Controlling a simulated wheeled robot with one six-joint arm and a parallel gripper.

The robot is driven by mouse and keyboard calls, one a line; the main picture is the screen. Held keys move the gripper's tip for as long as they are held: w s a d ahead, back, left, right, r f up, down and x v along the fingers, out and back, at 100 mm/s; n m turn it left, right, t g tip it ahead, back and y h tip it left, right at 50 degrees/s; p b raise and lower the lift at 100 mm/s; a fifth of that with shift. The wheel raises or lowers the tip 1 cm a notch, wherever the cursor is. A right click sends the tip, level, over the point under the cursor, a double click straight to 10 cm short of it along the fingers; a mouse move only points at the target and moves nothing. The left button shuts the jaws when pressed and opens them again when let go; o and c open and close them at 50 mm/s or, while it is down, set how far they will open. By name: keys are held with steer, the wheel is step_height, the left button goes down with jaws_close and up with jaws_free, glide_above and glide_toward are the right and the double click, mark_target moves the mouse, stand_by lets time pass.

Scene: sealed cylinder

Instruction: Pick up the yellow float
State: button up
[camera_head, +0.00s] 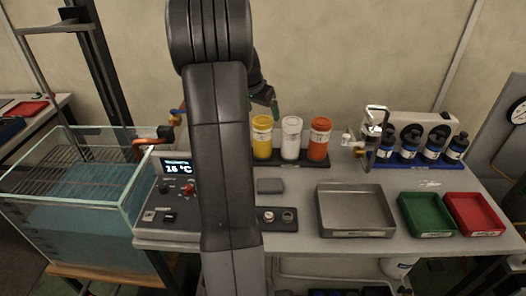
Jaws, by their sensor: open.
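A yellow cylinder (262,143) with a pale label band stands upright on a dark rack at the back of the bench. It is the largest yellow thing in view. I cannot tell whether it is the float itself or a vessel holding it. A white cylinder (291,140) and an orange cylinder (320,142) stand in the same row to its right. My gripper (273,107) is open, above and slightly right of the yellow cylinder, with its fingers pointing down. My arm hides part of the gripper and the bench to the left of the cylinder.
A glass tank (130,205) with blue liquid stands left, beside a control box (177,166) reading about 16 °C. A metal tray (355,233), a green tray (411,226), a red tray (489,232) and several dark bottles (432,148) are to the right.

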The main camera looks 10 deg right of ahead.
mark_target(263, 120)
steer(key=shift+s+a+p+x, duration=0.15)
steer(key=shift+p+x, duration=0.1)
steer(key=shift+x, duration=1.3)
steer(key=shift+s+a+p+x, duration=0.1)
steer(key=shift+a+p+x, duration=0.1)
steer(key=shift+x, duration=1.35)
steer(key=shift+f, duration=0.15)
steer(key=c, duration=1.7)
